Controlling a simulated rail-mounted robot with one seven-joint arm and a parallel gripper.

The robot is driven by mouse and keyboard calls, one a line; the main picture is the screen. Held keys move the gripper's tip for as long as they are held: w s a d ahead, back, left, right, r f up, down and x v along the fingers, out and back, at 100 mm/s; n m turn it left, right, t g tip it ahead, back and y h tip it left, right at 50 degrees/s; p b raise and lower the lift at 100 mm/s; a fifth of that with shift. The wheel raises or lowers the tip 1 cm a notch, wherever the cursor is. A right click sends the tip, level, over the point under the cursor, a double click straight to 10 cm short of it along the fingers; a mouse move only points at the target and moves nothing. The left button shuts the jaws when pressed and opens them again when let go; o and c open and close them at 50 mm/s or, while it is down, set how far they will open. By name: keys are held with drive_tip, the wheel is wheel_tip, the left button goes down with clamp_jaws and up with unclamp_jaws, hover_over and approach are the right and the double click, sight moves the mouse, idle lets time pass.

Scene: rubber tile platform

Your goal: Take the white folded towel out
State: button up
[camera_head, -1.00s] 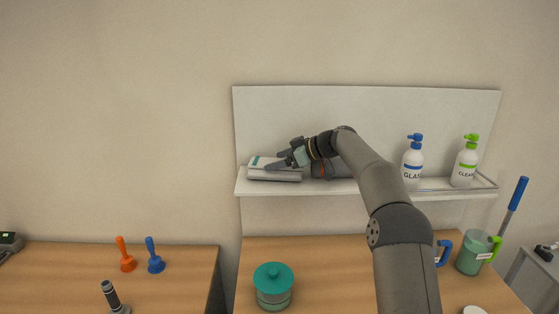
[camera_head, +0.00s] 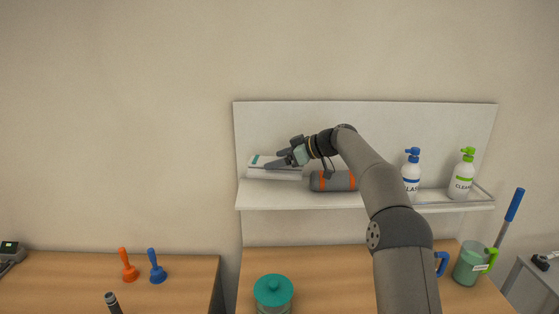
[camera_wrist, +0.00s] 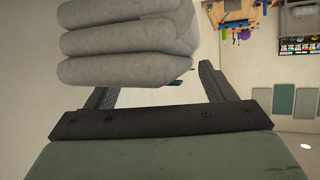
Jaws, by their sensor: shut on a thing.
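The white folded towel (camera_head: 272,174) is held above the left part of the white wall shelf (camera_head: 290,198), with a gap below it. My gripper (camera_head: 277,160) is shut on it, reaching in from the right. In the wrist view the towel (camera_wrist: 128,45) shows as thick pale folded layers beyond the two fingers (camera_wrist: 160,88). The exact contact of the fingertips is partly hidden by the towel.
A grey roll with orange bands (camera_head: 332,181) lies on the shelf right of the towel. A blue-topped bottle (camera_head: 411,172) and a green-topped bottle (camera_head: 461,175) stand at the right end. A teal-lidded jar (camera_head: 273,291) is on the counter below.

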drive_tip(key=shift+r, duration=2.95)
drive_tip(key=shift+c, duration=0.9)
